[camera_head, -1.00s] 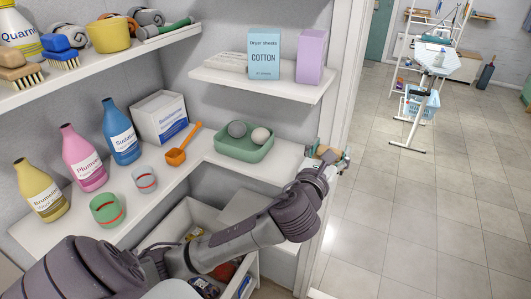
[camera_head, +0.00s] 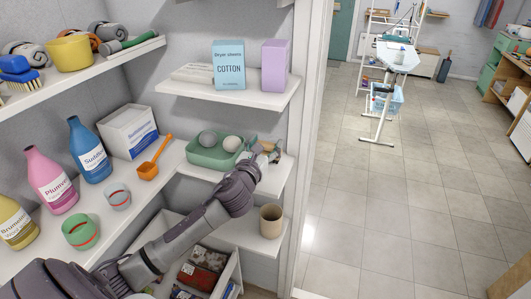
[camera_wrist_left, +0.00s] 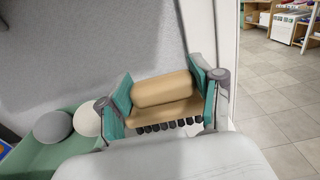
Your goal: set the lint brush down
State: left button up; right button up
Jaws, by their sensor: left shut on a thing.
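My left gripper (camera_head: 265,153) is shut on the lint brush (camera_wrist_left: 165,91), a tan brush with a thick rounded handle and a row of dark bristles along its lower edge. In the left wrist view the brush lies crosswise between the two teal finger pads. In the head view the gripper is at the right end of the middle shelf (camera_head: 273,178), just right of the green tray (camera_head: 210,160). The brush is mostly hidden there by my gripper, and I cannot tell whether it touches the shelf. My right gripper is not in view.
The tray holds two balls, grey (camera_head: 208,138) and pale (camera_head: 231,143). A tan cup (camera_head: 271,221) stands on a lower ledge. An orange scoop (camera_head: 153,163) and a white box (camera_head: 128,131) are left of the tray. A cotton box (camera_head: 228,65) is on the shelf above.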

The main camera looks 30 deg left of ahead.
aim_at(266, 153)
pick_arm(q)
notch_tip(266, 153, down, 3)
jog(key=shift+r, duration=0.1)
jog(key=shift+f, duration=0.2)
jog(key=shift+f, duration=0.15)
jog(key=o, duration=1.2)
jog(key=shift+c, duration=0.2)
